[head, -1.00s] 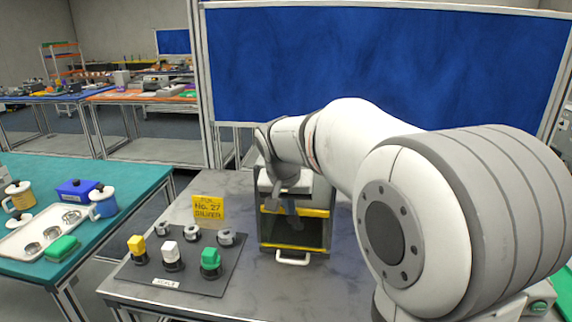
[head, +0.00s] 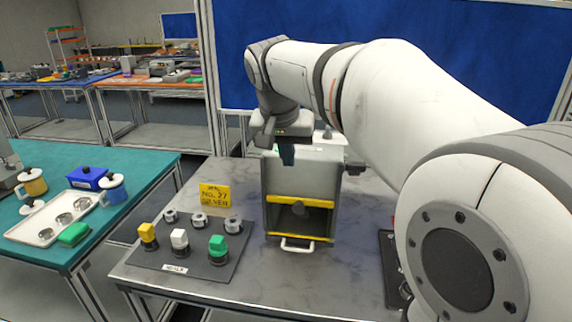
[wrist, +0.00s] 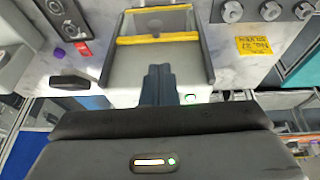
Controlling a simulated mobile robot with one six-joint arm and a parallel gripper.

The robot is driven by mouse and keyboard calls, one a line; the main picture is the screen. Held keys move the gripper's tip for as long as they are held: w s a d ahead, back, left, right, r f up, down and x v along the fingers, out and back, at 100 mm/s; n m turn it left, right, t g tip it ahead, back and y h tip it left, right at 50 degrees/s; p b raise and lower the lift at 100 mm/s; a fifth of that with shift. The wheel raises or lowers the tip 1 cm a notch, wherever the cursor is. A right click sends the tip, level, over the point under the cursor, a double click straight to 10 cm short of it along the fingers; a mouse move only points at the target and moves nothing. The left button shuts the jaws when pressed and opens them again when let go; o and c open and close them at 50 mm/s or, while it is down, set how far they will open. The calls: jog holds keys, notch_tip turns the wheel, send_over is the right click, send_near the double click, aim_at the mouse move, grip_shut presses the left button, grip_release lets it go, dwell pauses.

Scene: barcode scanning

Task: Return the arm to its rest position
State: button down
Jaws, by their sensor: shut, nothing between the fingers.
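My gripper (head: 287,156) hangs at the end of my raised white arm in the head view, above the back of a grey box-shaped station (head: 300,175). The station has yellow edges and a white handle at its front. In the wrist view the two dark fingers (wrist: 158,72) are together with nothing between them. They point toward the station's pale top (wrist: 125,75), apart from it as far as I can tell. A dark knob-like object (head: 298,208) shows inside the station's front opening.
A dark board (head: 150,252) with yellow, white and green blocks lies left of the station. A teal table (head: 140,165) with mugs and a tray is at the left. A blue partition (head: 400,30) stands behind.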

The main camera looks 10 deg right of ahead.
jog(key=s+d+f+n+g+y, duration=0.1)
jog(key=s+f+n, duration=0.3)
jog(key=s+f, duration=1.4)
jog(key=shift+s+d+n+y, duration=0.35)
jog(key=shift+s+y, duration=0.25)
jog(key=shift+s, duration=0.65)
jog(key=c, duration=2.1)
grip_release()
